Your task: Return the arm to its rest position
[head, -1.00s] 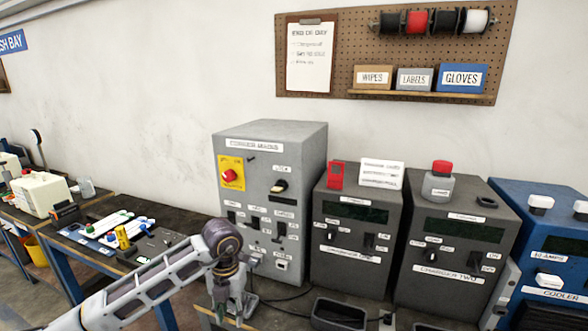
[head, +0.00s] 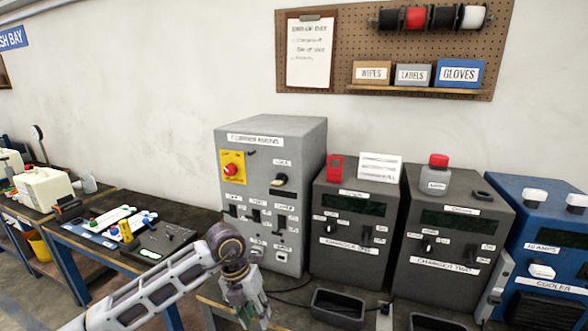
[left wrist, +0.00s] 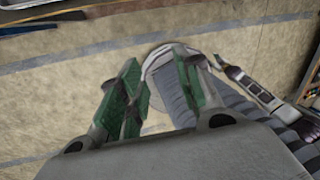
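My left arm (head: 165,286) comes in from the lower left of the head view. Its left gripper (head: 254,314) points down in front of the grey control cabinet (head: 270,140), near the front edge of the bench. In the left wrist view the left gripper (left wrist: 160,75) has its green-padded fingers apart, with nothing between them. Below the fingers that view shows the floor and parts of my own body. My right gripper is not visible in either view.
Two dark charger units (head: 350,250) (head: 455,250) and a blue cooler (head: 545,245) stand right of the cabinet. A black tray (head: 338,307) sits in front of the chargers. A side bench (head: 125,205) with small parts is at left.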

